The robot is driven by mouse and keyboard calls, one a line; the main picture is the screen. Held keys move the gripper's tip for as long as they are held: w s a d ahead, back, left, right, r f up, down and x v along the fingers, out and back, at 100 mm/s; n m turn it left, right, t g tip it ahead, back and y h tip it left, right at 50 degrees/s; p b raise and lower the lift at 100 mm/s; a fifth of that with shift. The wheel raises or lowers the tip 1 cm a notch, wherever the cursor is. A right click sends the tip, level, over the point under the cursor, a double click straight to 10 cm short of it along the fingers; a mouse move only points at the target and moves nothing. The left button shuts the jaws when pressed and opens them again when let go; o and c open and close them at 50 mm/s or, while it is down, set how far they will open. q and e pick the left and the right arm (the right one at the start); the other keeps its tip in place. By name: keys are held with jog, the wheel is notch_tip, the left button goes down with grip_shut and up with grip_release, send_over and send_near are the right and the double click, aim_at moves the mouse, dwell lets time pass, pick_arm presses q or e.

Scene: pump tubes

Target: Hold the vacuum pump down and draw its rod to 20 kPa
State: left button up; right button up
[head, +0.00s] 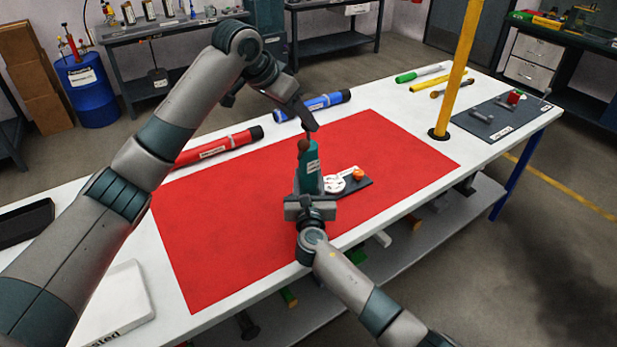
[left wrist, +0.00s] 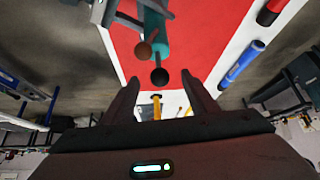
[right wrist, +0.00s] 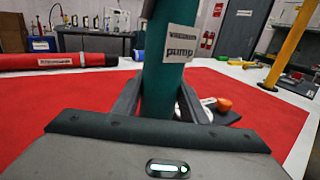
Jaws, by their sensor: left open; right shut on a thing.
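The teal vacuum pump (head: 310,170) stands upright on the red mat, with its label facing me in the right wrist view (right wrist: 165,75). My right gripper (head: 310,203) is shut around the pump's body from the front. A brown ball (left wrist: 143,50) and a black knob (left wrist: 159,76) show at the pump's top in the left wrist view. My left gripper (head: 308,126) is open just above the pump, and the black knob appears between its fingertips. A white round part, perhaps the gauge (head: 334,184), and an orange knob (head: 358,174) sit beside the pump; no reading is legible.
The red mat (head: 230,235) is mostly clear. A red tube (head: 215,147) and a blue tube (head: 315,106) lie along its back edge. A yellow post (head: 455,70) rises at the right, near a dark plate (head: 480,130) with small parts.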

pick_arm(q)
jog(key=shift+v, duration=1.35)
pick_arm(e)
jog(key=o, duration=1.5)
jog(key=s, duration=1.2)
jog(key=shift+d, duration=0.4)
